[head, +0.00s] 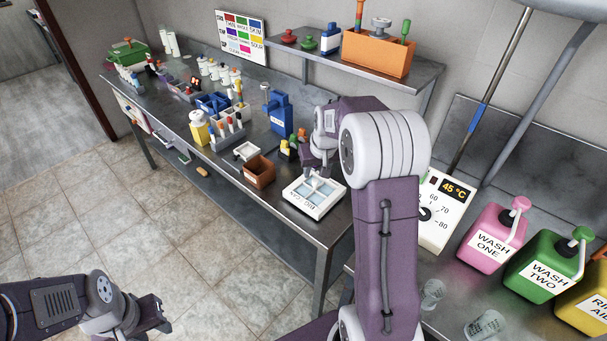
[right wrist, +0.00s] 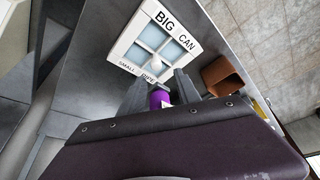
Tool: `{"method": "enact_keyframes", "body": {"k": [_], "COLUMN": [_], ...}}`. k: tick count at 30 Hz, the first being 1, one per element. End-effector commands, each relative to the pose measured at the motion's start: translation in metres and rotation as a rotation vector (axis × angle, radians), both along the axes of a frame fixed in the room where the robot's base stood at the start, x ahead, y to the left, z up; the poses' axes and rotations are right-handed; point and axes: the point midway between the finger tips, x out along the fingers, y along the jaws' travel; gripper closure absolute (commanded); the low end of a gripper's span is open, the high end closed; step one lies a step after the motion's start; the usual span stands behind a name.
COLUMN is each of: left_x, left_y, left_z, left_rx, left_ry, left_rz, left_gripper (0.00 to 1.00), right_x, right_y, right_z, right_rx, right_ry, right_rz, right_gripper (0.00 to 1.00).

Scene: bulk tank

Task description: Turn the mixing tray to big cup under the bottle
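The mixing tray (head: 300,203) is a square white tray with pale blue compartments, on the metal bench near its right end. In the right wrist view the tray (right wrist: 126,42) shows BIG CAN along its far side and SMALL and PIPE along the near side. A white knob (right wrist: 155,64) stands up at its centre. My right gripper (right wrist: 162,75) is just above the tray, its two fingers apart near the knob. A purple item (right wrist: 160,97), perhaps a bottle, shows between the fingers; its hold is unclear. My left gripper (head: 155,313) is open and empty, away from the bench.
A brown open box (head: 260,172) stands left of the tray, with small bottles (head: 288,148) behind it. Wash jugs (head: 490,238) and clear cups (head: 485,325) are at the right.

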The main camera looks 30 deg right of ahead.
Motion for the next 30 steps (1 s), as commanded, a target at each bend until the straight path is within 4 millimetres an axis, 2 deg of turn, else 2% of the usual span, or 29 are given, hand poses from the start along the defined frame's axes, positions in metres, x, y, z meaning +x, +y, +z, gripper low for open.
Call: {"method": "enact_keyframes", "body": {"k": [5,15,18,28,29,30], "left_x": [0.000,0.000,0.000,0.000,0.000,0.000], "left_y": [0.000,0.000,0.000,0.000,0.000,0.000], "left_z": [0.000,0.002,0.003,0.003,0.003,0.003], "left_rx": [0.000,0.000,0.000,0.000,0.000,0.000], "left_ry": [0.000,0.000,0.000,0.000,0.000,0.000], "left_rz": [0.000,0.000,0.000,0.000,0.000,0.000], "left_gripper": [0.64,0.64,0.64,0.64,0.64,0.64], "right_x": [0.001,0.024,0.029,0.032,0.032,0.032], "right_y": [-0.003,-0.008,-0.009,-0.010,-0.010,-0.010], "right_z": [-0.004,-0.064,-0.076,-0.083,-0.083,-0.083], "right_rx": [0.000,0.000,-0.001,-0.001,-0.001,-0.001], "right_ry": [0.000,0.001,0.000,-0.002,-0.002,-0.002], "right_rz": [-0.004,-0.004,-0.004,-0.004,-0.004,-0.004], "right_gripper": [0.61,0.61,0.61,0.61,0.64,0.75]}}
